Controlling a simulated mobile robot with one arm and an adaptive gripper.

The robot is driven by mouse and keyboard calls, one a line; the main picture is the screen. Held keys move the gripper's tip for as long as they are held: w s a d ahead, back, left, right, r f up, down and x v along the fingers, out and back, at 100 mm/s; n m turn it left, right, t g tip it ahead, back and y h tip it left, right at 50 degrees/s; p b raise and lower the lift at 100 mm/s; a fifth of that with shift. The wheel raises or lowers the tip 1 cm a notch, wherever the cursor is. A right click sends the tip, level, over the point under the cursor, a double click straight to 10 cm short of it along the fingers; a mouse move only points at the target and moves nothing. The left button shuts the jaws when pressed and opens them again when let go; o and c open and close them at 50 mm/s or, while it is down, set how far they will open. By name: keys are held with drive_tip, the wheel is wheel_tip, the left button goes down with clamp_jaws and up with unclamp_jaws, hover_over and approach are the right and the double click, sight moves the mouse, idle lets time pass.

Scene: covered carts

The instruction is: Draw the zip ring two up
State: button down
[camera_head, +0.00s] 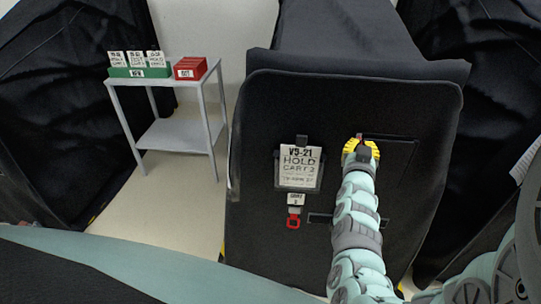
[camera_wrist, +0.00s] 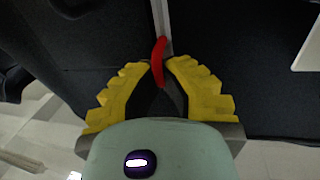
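In the wrist view, a red zip ring (camera_wrist: 159,62) hangs at the lower end of a pale grey strip (camera_wrist: 161,18) on black fabric. My gripper (camera_wrist: 159,66) has its two yellow fingertips drawn together on either side of the ring, and it looks shut on it. In the head view, my gripper (camera_head: 360,149) is at the black cart cover (camera_head: 400,108), by the upper left of a dark outlined panel. The zip ring is mostly hidden there behind the fingers. Another red ring (camera_head: 293,222) hangs lower left, under a small white tag (camera_head: 295,199).
A white card reading V5-21 HOLD CART 3 (camera_head: 299,167) is on the cover, left of my gripper. A grey side table (camera_head: 176,135) at the left bears a green card holder (camera_head: 140,72) and a red box (camera_head: 190,68). Other black-covered carts stand on both sides.

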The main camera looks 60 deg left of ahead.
drive_tip(key=c, duration=1.1)
unclamp_jaws()
drive_tip(key=shift+o, duration=0.2)
drive_tip(key=v, duration=1.2)
